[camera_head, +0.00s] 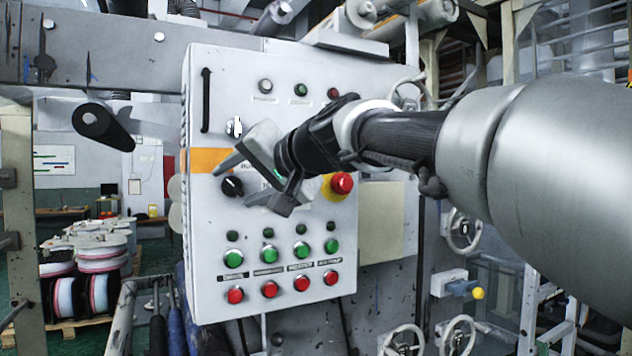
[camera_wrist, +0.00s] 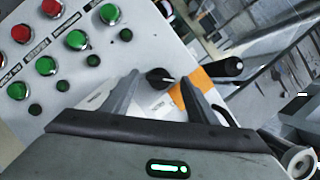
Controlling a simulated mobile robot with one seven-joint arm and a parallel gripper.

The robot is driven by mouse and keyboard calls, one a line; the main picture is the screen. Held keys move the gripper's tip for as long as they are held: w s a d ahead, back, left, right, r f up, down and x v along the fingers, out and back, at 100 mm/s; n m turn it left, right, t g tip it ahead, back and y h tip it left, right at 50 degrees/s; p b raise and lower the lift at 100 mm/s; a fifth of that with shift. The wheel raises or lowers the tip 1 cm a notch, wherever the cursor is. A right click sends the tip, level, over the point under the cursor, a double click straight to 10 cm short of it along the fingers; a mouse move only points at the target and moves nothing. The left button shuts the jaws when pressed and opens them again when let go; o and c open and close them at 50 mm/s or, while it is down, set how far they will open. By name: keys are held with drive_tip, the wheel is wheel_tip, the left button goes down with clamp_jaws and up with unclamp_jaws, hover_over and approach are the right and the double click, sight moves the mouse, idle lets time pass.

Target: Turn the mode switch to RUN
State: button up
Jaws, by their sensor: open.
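The mode switch is a black rotary knob (camera_head: 232,187) with a pale pointer mark, on the left of the grey control panel (camera_head: 215,270), just below an orange stripe. In the wrist view the knob (camera_wrist: 158,77) lies between my two fingertips, its pale mark pointing to the right in that picture. My gripper (camera_head: 230,185) is open, with one finger on each side of the knob. I cannot tell whether the fingers touch it. The lettering around the knob is partly hidden behind my gripper, so the switch position cannot be read for sure.
A red emergency button (camera_head: 341,183) on a yellow plate sits right of my gripper. Green buttons (camera_head: 267,254) and red buttons (camera_head: 270,289) line the panel below. A silver key switch (camera_head: 235,127) and a black handle (camera_head: 206,100) are above. Handwheels (camera_head: 464,230) stand at right.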

drive_tip(key=shift+c, duration=0.3)
drive_tip(key=c, duration=1)
drive_tip(key=shift+f+m+b, duration=0.2)
drive_tip(key=shift+m+b, duration=0.1)
drive_tip(key=shift+b, duration=0.25)
drive_tip(key=m+b, duration=0.1)
drive_tip(key=b, duration=0.1)
drive_tip(key=m+y+b, duration=0.1)
drive_tip(key=b, duration=0.1)
drive_tip(key=shift+w+d+f+y, duration=0.1)
drive_tip(key=shift+f+y, duration=0.2)
drive_tip(key=m+b, duration=0.1)
drive_tip(key=b, duration=0.1)
drive_tip(key=m+y+b, duration=0.1)
drive_tip(key=m+b, duration=0.1)
drive_tip(key=m+y+b, duration=0.1)
drive_tip(key=b, duration=0.1)
drive_tip(key=shift+f+m+t, duration=0.25)
drive_tip(key=shift+m+t, duration=0.05)
drive_tip(key=m+t+b, duration=0.1)
drive_tip(key=m+b, duration=0.1)
drive_tip(key=m+y+b, duration=0.1)
drive_tip(key=m+b, duration=0.2)
drive_tip(key=shift+f+t+b, duration=0.2)
drive_tip(key=shift+t+b, duration=0.15)
drive_tip(key=shift+t, duration=0.05)
drive_tip(key=shift+m+t+b, duration=0.8)
drive_tip(key=shift+m+b, duration=0.75)
drive_tip(key=shift+m, duration=0.85)
drive_tip(key=shift+r, duration=0.1)
